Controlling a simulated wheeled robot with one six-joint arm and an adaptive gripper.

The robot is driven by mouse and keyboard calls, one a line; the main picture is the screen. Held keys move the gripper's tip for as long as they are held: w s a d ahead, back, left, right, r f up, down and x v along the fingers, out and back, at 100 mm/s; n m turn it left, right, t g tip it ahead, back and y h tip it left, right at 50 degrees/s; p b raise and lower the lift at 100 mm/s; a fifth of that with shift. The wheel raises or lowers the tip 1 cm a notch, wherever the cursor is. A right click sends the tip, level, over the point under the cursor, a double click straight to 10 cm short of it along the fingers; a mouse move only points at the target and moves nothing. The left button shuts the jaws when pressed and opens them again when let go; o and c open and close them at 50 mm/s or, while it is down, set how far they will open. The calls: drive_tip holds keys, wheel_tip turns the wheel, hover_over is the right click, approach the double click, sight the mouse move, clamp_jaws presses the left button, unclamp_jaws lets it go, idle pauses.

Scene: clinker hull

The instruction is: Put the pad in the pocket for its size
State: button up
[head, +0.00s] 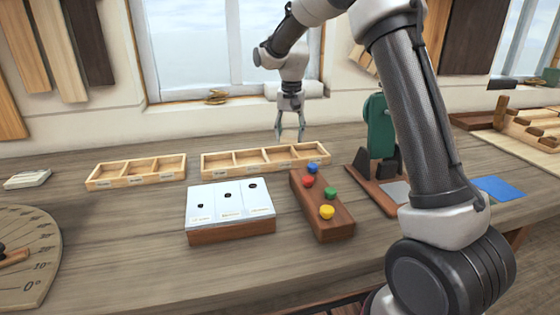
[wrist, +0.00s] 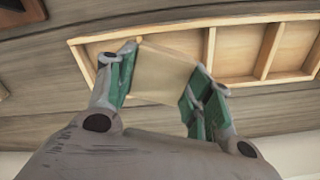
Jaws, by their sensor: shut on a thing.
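In the wrist view a flat, tan, square-edged pad (wrist: 163,72) sits between the green-lined fingers of my gripper (wrist: 160,66). My gripper is shut on it. Behind the pad is a wooden tray (wrist: 262,17) with several pockets divided by thin walls; the pad overlaps its wide left-hand pocket in this view. I cannot tell how high the pad is over the tray. In the head view my gripper (head: 290,137) points down at the right part of the longer pocket tray (head: 232,174); the pad is not clear there. The tray's front labels are too small to read.
A shorter tray (head: 135,181) with three pockets stands left. In front are a white three-panel board (head: 230,213) on a wooden block and a block with coloured knobs (head: 335,228). A green device (head: 379,125) stands right. A round dial (head: 28,260) lies front left.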

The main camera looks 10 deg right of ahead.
wheel_tip(320, 180, up, 4)
drive_tip(key=w+a+r+m, duration=0.1)
drive_tip(key=w+a+m, duration=0.15)
drive_tip(key=m, duration=1.05)
drive_tip(key=f, duration=1)
drive_tip(key=shift+s+a+f, duration=0.1)
drive_tip(key=shift+s+f, duration=0.1)
drive_tip(key=shift+s, duration=0.15)
drive_tip(key=shift+f, duration=0.2)
drive_tip(key=shift+f, duration=0.4)
drive_tip(key=o, duration=1.1)
wheel_tip(320, 180, up, 13)
drive_tip(key=shift+r, duration=0.2)
